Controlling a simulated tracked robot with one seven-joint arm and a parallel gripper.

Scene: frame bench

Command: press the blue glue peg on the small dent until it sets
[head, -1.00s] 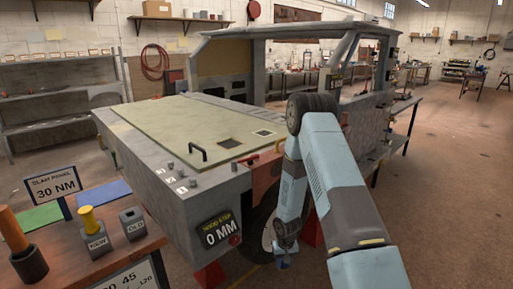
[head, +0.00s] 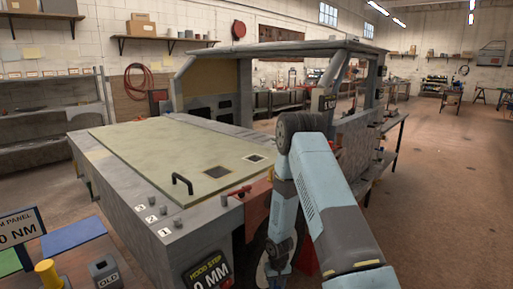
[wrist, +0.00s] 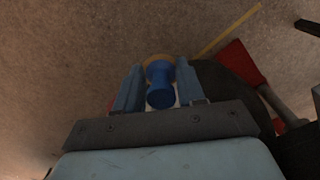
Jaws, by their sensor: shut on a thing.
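The blue glue peg (wrist: 160,92) is between the two blue fingers of my gripper (wrist: 158,78) in the wrist view, with a tan round part at its far end. My gripper is shut on it, over bare floor. In the head view my gripper (head: 277,272) hangs low beside the front wheel, near the picture's bottom edge, and the peg cannot be made out there. I cannot make out the small dent on the grey vehicle (head: 112,190) in either view.
The vehicle's pale hood panel (head: 150,150) has a black handle (head: 182,184) and two dark square patches. A bench with a yellow peg (head: 48,272) and a block marked OLD (head: 104,272) stands at lower left. A red stand (wrist: 240,62) is near my gripper.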

